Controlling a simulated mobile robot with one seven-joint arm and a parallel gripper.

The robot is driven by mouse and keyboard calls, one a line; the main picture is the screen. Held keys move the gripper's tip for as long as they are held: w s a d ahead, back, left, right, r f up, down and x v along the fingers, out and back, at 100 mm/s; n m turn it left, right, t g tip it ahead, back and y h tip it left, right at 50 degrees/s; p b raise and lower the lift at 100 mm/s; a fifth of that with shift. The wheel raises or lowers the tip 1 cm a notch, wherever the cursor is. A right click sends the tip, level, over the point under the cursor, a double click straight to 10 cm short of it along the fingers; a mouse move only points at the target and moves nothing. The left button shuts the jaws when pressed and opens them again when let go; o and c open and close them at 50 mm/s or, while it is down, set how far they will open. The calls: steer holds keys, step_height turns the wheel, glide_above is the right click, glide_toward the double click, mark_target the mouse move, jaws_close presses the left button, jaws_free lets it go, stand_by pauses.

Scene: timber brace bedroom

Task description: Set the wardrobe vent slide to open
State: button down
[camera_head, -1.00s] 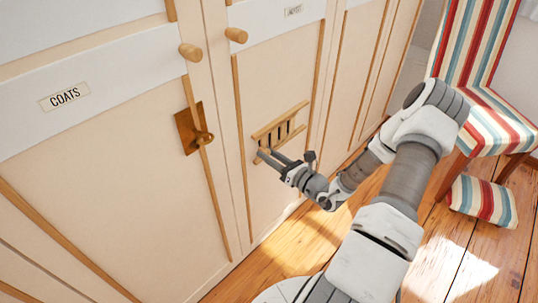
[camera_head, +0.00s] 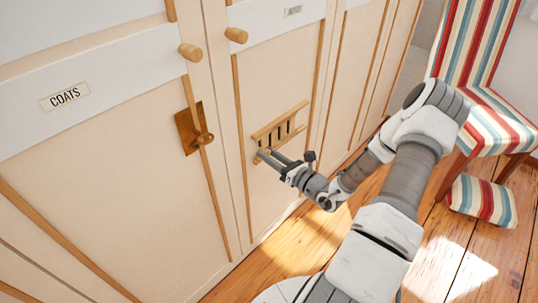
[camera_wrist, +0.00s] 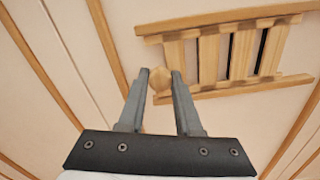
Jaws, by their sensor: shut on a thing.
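The wardrobe vent (camera_head: 280,128) is a wooden frame with upright slats on the cream door panel, and dark slots show between some slats. In the wrist view the vent (camera_wrist: 225,55) runs from the middle to the upper right. The slide's small wooden knob (camera_wrist: 160,80) sits at its left end, between my fingers. My gripper (camera_head: 262,156) is at the left end of the vent in the head view. In the wrist view my gripper (camera_wrist: 160,78) is shut on the knob, one finger on each side. In the head view the knob is mostly hidden by the fingers.
The left door has a COATS label (camera_head: 65,96) and a brass latch (camera_head: 195,128). Round wooden knobs (camera_head: 190,52) stick out above. The wooden floor (camera_head: 450,235) between is clear.

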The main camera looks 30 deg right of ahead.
mark_target(269, 142)
steer(key=shift+w+d, duration=0.25)
steer(key=shift+d, duration=0.45)
steer(key=shift+w+d, duration=0.25)
steer(key=shift+d, duration=0.4)
steer(key=shift+w+d, duration=0.25)
steer(key=shift+d, duration=0.45)
steer(key=c, duration=0.6)
jaws_free()
steer(key=p+v, duration=0.3)
steer(key=v, duration=1.4)
steer(key=shift+s+p, duration=0.2)
steer(key=shift+p, duration=0.1)
